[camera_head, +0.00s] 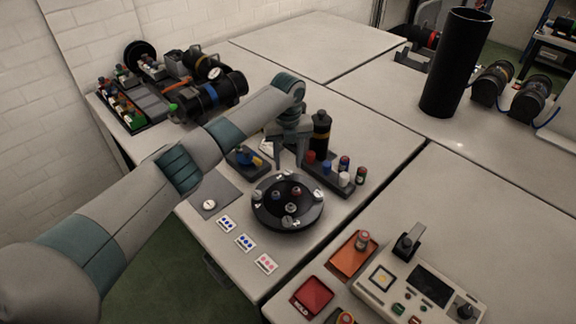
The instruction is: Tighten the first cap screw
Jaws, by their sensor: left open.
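A round black flange (262,213) lies on the near table, with several silver screw heads around its rim and small red-topped and dark-blue fittings in its middle. One silver cap screw (289,222) shows at the front of the disc. I cannot tell which screw is the first one, or how deep any of them sits. My left gripper (288,165) points down at the disc's back edge, its two fingers apart, with nothing seen between them. Its fingertips look close to the back rim; contact cannot be told. My right gripper is out of view.
A rack (327,177) with coloured-capped bottles stands just right of the gripper. A grey pad (217,191) with a small round part and three dotted cards (245,242) lie left of the disc. A control box (420,290) and a tall black cylinder (456,65) stand at right.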

